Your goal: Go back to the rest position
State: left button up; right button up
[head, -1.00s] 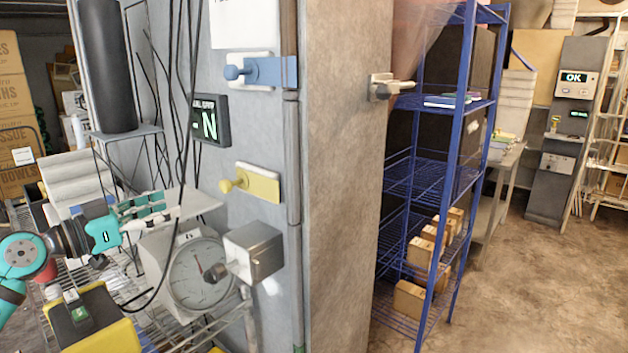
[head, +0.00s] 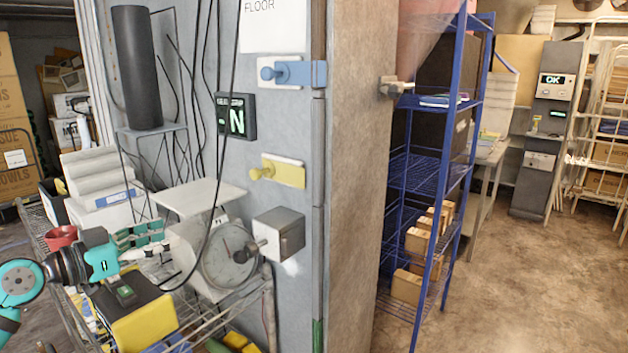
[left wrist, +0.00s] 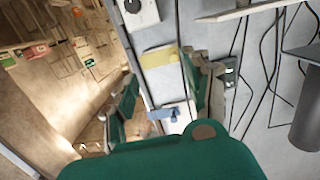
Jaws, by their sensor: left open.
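My left gripper (head: 160,240) is at the lower left of the head view, with green finger pads. It is open and I see nothing between its fingers. It shows in front of the wire cart and to the left of the dial scale (head: 228,253); I cannot tell the exact gap. In the left wrist view its two fingers (left wrist: 165,98) stand apart, with the blue latch (left wrist: 168,112) and yellow latch (left wrist: 160,57) on the wall beyond them. My right gripper is not in view.
The grey wall carries a blue latch (head: 286,73), a yellow latch (head: 279,171) and a metal box (head: 279,234). A yellow-black case (head: 132,308) sits on the wire cart below my gripper. A blue shelf rack (head: 462,150) stands right of the wall. Floor (head: 530,290) at right is clear.

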pick_arm(q)
jog(key=s+d+f+g+y, duration=0.15)
jog(key=s+d+f, duration=0.3)
jog(key=f, duration=0.45)
jog(key=s+d+f+g+y, duration=0.1)
jog(key=s+d+f+g, duration=0.15)
jog(key=s+f, duration=0.45)
jog(key=s+d+f+g+y, duration=0.15)
jog(key=d+f, duration=0.25)
jog(key=f, duration=0.7)
jog(key=s+a+f+n+g+y, duration=0.1)
jog(key=s+f+n+g+y, duration=0.3)
jog(key=s, duration=0.7)
jog(key=s+a+f+n+y, duration=0.2)
jog(key=s+f, duration=0.4)
jog(key=s, duration=0.5)
notch_tip(320, 180, down, 27)
jog(key=s+g, duration=0.1)
jog(key=s, duration=0.1)
jog(key=s+a+f+g, duration=0.1)
jog(key=s+a+f, duration=0.2)
jog(key=s+f, duration=1.2)
jog(key=shift+s+m+y, duration=0.3)
jog(key=shift+s, duration=0.5)
